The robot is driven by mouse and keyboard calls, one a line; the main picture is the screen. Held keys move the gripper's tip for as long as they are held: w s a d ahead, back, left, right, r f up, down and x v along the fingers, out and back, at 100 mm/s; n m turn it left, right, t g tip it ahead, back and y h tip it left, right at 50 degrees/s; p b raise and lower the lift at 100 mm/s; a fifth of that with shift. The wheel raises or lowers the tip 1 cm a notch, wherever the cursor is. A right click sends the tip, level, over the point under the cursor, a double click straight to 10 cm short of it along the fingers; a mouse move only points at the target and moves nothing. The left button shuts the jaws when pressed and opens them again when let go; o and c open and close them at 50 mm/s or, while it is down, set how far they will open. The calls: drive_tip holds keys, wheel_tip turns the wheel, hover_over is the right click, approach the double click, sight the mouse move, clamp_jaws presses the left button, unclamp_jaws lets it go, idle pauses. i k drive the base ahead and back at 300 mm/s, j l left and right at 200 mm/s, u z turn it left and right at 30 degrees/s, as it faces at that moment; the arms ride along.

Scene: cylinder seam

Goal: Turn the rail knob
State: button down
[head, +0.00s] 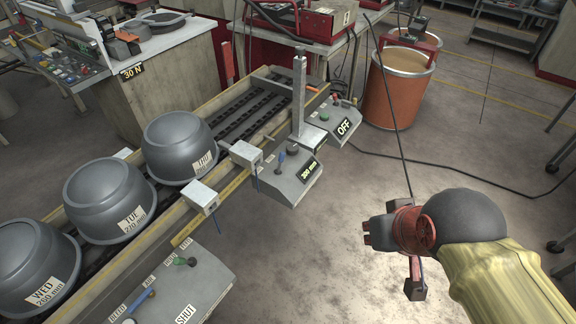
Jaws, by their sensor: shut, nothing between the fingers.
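The rail knob is not labelled by name in the head view. An upright metal post (299,90) rises behind this box at the rail's side. My gripper (374,232) is over open floor at the lower right, to the right of the box and clear of it. It is shut and empty.
Dark pots (180,146) labelled with days stand along the wooden-sided rail (232,190) at left. A grey box marked "OFF" (331,120) and one marked "SHUT" (183,285) flank it. An orange drum (396,92) stands behind. A black cable crosses the floor.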

sight(292, 149)
drive_tip(key=k+l+u, duration=0.1)
drive_tip(key=l+u, duration=0.15)
drive_tip(key=u, duration=0.15)
drive_tip(key=k+l+u, duration=0.15)
drive_tip(key=u, duration=0.25)
drive_tip(key=k+l+u, duration=0.2)
drive_tip(key=u, duration=0.25)
drive_tip(key=l, duration=0.1)
